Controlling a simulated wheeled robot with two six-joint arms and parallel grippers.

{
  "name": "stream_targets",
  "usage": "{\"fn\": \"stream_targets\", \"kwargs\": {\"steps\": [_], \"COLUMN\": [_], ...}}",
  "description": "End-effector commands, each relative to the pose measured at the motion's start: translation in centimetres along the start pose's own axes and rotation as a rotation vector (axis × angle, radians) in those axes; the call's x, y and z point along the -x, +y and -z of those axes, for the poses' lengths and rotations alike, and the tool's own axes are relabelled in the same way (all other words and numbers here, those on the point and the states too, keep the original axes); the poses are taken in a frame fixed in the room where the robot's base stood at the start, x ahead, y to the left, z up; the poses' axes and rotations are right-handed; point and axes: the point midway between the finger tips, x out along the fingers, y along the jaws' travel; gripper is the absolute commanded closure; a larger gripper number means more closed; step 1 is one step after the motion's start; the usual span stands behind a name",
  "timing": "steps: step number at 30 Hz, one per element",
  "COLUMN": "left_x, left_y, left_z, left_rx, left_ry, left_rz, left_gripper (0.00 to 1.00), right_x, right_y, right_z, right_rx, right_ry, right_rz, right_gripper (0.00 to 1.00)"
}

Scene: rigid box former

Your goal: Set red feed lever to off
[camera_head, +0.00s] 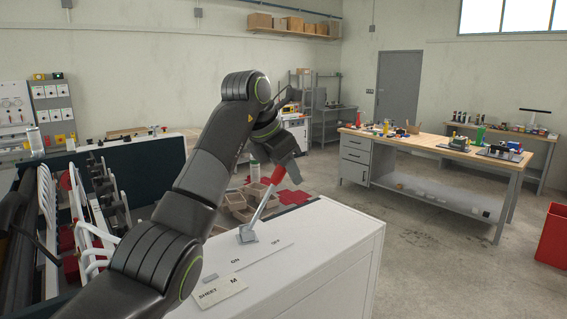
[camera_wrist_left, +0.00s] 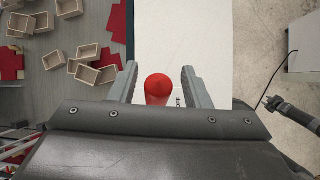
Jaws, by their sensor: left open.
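The red feed lever has a red grip (camera_head: 277,176) on a slanted grey rod, which rises from a square metal base on the white cabinet top (camera_head: 318,232). The rod leans to the right, toward the side lettered OFF; ON is lettered nearer the left. My left gripper (camera_head: 283,163) is at the top of the lever. In the left wrist view the red grip (camera_wrist_left: 158,88) stands between the two open fingers (camera_wrist_left: 160,86), with a gap visible on each side. The fingers partly hide the grip in the head view. My right gripper is not seen.
A plate marked SHEET M (camera_head: 220,291) lies near the front of the cabinet top. Small open boxes (camera_head: 236,203) and red sheets lie beyond the cabinet. Machinery with white bars (camera_head: 82,215) stands at left. A workbench (camera_head: 433,146) is farther right, across open floor.

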Motion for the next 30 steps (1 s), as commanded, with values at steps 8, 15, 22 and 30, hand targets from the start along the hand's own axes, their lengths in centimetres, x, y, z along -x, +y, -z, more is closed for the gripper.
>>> {"fn": "stream_targets", "kwargs": {"steps": [8,15,22,30], "left_x": [3.2,9.3,14.8,16.8], "left_y": [0.0,0.0,0.0,-0.1], "left_z": [0.1,0.0,-0.1,-0.1], "left_rx": [-0.001,-0.001,0.000,-0.001], "left_ry": [-0.004,-0.003,-0.001,0.002], "left_rz": [-0.006,-0.005,-0.002,0.001], "left_gripper": [0.57,0.57,0.57,0.57], "right_x": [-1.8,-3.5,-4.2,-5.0], "right_y": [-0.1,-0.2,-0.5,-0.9], "right_z": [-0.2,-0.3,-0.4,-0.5], "right_rx": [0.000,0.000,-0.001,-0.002], "right_ry": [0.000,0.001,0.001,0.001], "right_rz": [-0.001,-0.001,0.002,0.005], "right_gripper": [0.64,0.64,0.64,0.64]}}
